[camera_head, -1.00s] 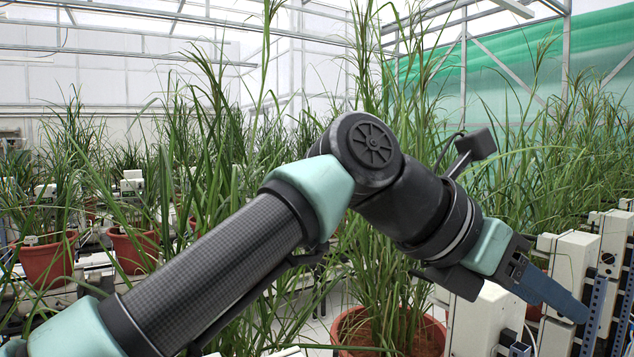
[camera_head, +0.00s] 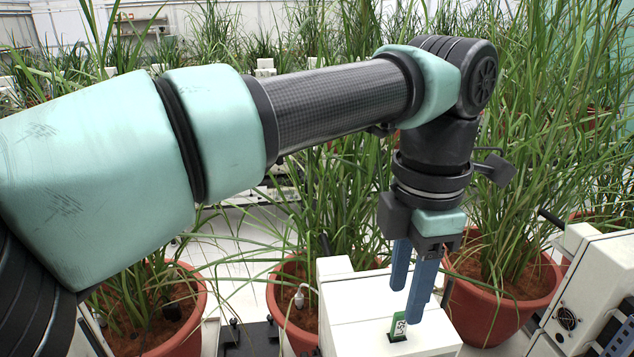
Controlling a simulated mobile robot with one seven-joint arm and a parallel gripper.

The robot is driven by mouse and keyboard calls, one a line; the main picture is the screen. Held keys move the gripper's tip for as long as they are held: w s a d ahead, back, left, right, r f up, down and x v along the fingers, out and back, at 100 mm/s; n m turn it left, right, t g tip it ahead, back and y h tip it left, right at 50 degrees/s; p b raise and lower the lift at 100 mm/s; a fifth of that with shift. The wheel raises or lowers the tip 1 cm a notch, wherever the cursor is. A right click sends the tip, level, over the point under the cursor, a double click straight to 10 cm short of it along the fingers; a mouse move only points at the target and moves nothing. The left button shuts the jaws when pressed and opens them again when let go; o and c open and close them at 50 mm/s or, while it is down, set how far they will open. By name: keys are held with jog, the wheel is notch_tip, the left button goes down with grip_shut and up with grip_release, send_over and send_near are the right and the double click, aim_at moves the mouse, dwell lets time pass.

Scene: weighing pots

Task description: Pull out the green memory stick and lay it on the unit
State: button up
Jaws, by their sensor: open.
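The green memory stick (camera_head: 398,327) stands upright in the top of a white unit (camera_head: 352,304), near its front right. A pale label shows on its face, and its lower end is hidden in a dark slot. My gripper (camera_head: 413,304) points down over the unit with its two blue fingers apart. The fingertips are just above and beside the stick. The right finger reaches lower in the picture, close to the stick's right edge. I cannot tell whether it touches the stick. The gripper holds nothing.
Terracotta pots (camera_head: 505,300) with tall green plants stand right of and behind the unit, and another pot (camera_head: 292,312) stands at its left. A second white unit (camera_head: 590,285) is at the right edge. The unit's top left of the stick is bare. Long leaves hang around my arm.

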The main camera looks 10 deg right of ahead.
aim_at(398, 329)
jog(key=shift+f+p, duration=0.5)
jog(key=shift+f, duration=2.2)
grip_shut()
